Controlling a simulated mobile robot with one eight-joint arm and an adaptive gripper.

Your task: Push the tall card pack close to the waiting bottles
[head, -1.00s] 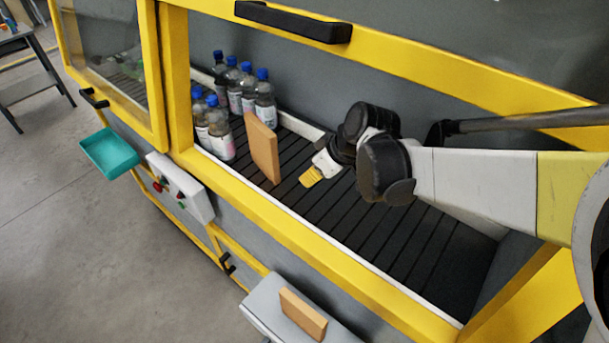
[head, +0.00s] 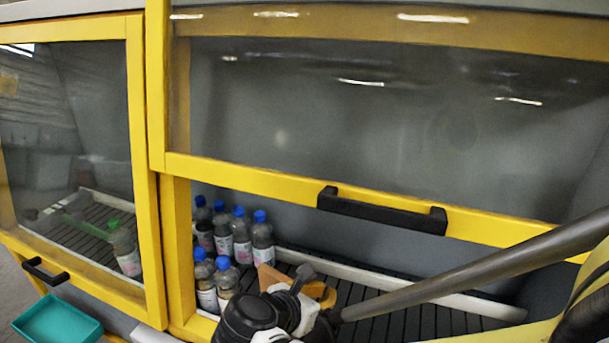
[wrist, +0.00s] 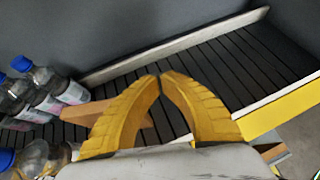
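The tall card pack (head: 268,276) is an orange-brown block on the dark slatted bed, just right of the front bottles; my arm hides its lower part in the head view. In the wrist view the pack (wrist: 85,113) shows beside and behind the left finger, partly hidden. The waiting bottles (head: 238,238) are clear with blue caps, grouped at the left end; some show at the left of the wrist view (wrist: 52,88). My gripper (wrist: 160,76) has its yellow fingertips together with nothing between them. Whether it touches the pack is unclear.
A yellow-framed raised window with a black handle (head: 380,214) hangs over the opening. A white rail (wrist: 175,45) runs along the bed's back. The bed right of the pack is clear. A green-capped bottle (head: 124,248) stands behind the left window. A teal tray (head: 58,322) is outside.

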